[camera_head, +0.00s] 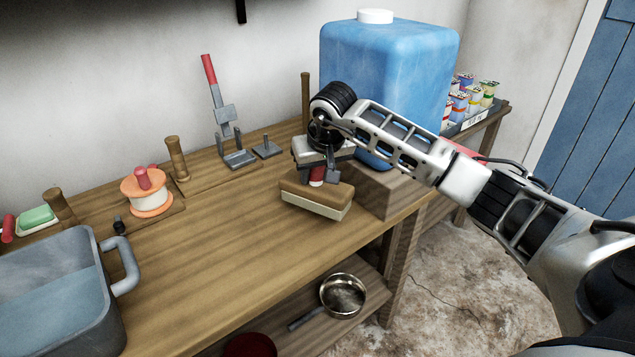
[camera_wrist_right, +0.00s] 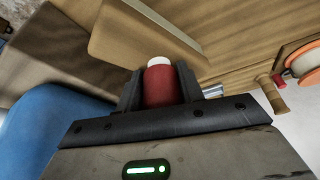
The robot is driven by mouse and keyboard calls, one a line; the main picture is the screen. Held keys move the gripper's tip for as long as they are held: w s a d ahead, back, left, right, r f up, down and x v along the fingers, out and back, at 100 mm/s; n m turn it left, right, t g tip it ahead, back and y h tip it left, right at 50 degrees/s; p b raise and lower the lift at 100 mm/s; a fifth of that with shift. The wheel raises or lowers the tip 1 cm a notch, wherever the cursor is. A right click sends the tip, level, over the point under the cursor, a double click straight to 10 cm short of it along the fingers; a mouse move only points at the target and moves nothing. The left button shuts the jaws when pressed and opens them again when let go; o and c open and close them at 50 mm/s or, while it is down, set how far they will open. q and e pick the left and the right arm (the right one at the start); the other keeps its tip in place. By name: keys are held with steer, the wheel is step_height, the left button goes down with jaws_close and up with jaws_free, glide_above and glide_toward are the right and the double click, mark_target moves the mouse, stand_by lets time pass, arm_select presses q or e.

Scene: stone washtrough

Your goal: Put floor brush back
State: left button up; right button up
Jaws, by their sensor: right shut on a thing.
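The floor brush (camera_head: 314,198) has a brown block, a cream bristle layer and a short red handle. It is over the right front part of the wooden bench (camera_head: 235,230); I cannot tell whether it touches the top. My right gripper (camera_head: 318,174) is shut on the red handle from above. In the right wrist view the red handle (camera_wrist_right: 160,86), with a white end, sits between the fingers, and the brown block (camera_wrist_right: 130,42) shows behind it. The gripper partly hides the handle in the head view. My left gripper is not in view.
A grey lever tool (camera_head: 228,125), an orange-rimmed spool (camera_head: 147,192) and a grey basin (camera_head: 55,290) are left. A pan (camera_head: 343,295) lies below. The bench's middle is clear.

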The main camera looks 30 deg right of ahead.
mark_target(319, 179)
steer(key=shift+w+d+f+p, duration=0.1)
steer(key=shift+f+p, duration=0.1)
steer(key=shift+f, duration=0.7)
steer(key=shift+w+d+f+p, duration=0.1)
steer(key=shift+f+p, duration=0.1)
steer(key=shift+f, duration=0.7)
steer(key=shift+f, duration=0.2)
steer(key=o, duration=1.3)
steer(key=shift+a, duration=0.1)
